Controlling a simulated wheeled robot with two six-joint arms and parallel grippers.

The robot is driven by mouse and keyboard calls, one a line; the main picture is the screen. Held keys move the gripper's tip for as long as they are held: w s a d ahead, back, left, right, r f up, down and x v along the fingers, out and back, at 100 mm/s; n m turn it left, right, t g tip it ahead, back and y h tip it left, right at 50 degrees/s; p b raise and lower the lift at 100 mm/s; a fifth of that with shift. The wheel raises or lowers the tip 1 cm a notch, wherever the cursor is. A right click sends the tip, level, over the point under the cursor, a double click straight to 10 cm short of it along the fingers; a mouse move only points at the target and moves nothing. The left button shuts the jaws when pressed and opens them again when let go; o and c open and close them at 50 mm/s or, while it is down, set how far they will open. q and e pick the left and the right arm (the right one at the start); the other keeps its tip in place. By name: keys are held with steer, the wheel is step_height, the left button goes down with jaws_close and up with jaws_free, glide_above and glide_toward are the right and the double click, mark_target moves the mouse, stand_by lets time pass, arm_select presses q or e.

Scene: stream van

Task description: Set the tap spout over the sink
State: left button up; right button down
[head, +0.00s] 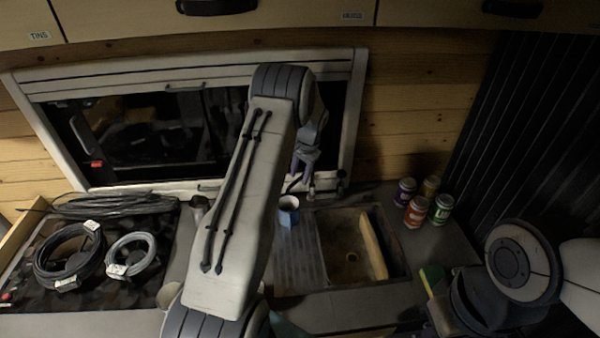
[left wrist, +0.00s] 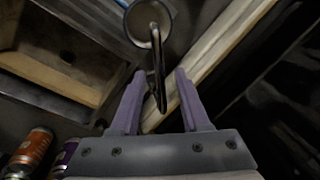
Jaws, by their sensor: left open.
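The sink (head: 340,235) is set in the counter right of my left arm, with a ribbed drainer on its left. The tap (head: 311,186) stands at its back edge, small and partly hidden by my left gripper (head: 304,172). In the left wrist view, the tap's thin dark spout (left wrist: 158,60) passes between the purple fingers of my left gripper (left wrist: 160,73), which is open. A gap shows at the right finger; I cannot tell whether the left one touches. A corner of the sink (left wrist: 30,62) shows at upper left. My right gripper is not in view.
A blue mug (head: 288,212) stands by the drainer, close to the tap. A wooden board (head: 374,245) leans in the sink. Several cans, including a red one (head: 416,211), stand right of it. Cable coils (head: 68,256) lie at left. A window frame (head: 350,120) rises behind.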

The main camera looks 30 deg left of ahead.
arm_select(q)
jaws_close()
stand_by(1.4)
